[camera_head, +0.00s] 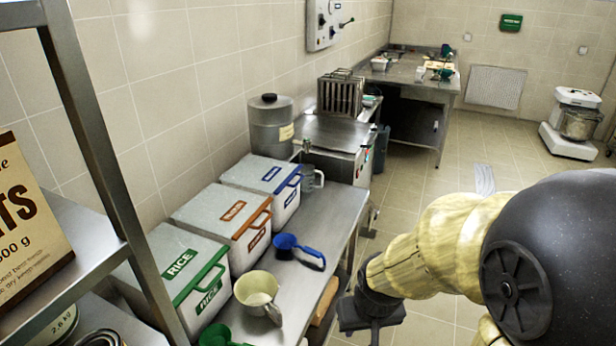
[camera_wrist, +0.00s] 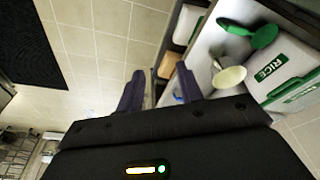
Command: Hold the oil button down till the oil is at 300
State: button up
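I cannot make out an oil button or an oil reading for certain in either view. A grey drum (camera_head: 270,125) with a dark cap and a pale label stands at the back of the left counter. Beside it is a steel machine (camera_head: 335,137) with a rack of upright plates on top and small coloured spots on its right side, too small to read. My gripper (camera_head: 372,312) hangs in front of the counter, low in the head view, well short of both. In the wrist view its two fingers (camera_wrist: 160,88) are apart with nothing between them.
Lidded bins with green, orange and blue trim line the steel counter (camera_head: 338,205); the green one is the rice bin (camera_head: 175,270). A shelf rack (camera_head: 90,130) stands left.

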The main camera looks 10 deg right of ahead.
jog(key=shift+c, duration=0.5)
grip_shut()
jog(key=shift+w, duration=0.1)
dwell(0.5)
jog(key=shift+s, duration=0.2)
jog(key=shift+w, duration=0.1)
